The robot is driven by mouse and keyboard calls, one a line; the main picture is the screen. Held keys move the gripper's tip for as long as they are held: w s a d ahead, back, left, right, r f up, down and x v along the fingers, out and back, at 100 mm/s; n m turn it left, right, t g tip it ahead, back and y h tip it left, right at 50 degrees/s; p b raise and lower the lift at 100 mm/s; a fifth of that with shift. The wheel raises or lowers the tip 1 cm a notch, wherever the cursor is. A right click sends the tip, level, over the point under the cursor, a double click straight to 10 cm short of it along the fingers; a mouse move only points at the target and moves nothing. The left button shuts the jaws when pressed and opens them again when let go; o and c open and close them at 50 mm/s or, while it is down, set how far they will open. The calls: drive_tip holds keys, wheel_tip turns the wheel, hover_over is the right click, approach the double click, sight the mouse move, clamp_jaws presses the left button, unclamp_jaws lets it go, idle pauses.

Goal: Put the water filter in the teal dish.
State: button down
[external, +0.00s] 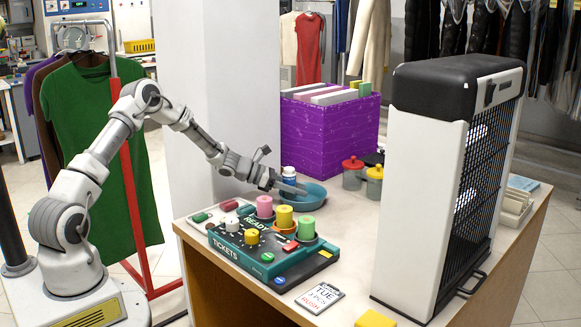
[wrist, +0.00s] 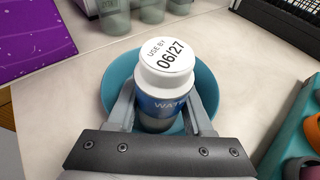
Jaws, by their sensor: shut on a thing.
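The water filter (wrist: 163,92) is a small bottle with a white cap marked "USE BY 06/27" and a blue label. It also shows in the external view (external: 289,175), upright. My gripper (wrist: 160,122) is shut on it, with one finger on each side. The teal dish (wrist: 204,82) is a shallow round bowl on the counter, and it also shows in the external view (external: 315,196). In the wrist view the filter is over the dish's middle. I cannot tell whether its base touches the dish; the gripper hides the near rim.
A teal ticket machine (external: 270,250) with coloured cylinders stands in front of the dish. A purple box (external: 330,135) and lidded jars (external: 353,175) stand behind it. A tall white and black unit (external: 420,190) rises on the right. Some counter around the dish is bare.

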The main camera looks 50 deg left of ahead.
drive_tip(key=shift+f, duration=0.2)
drive_tip(key=shift+c, duration=1.5)
unclamp_jaws()
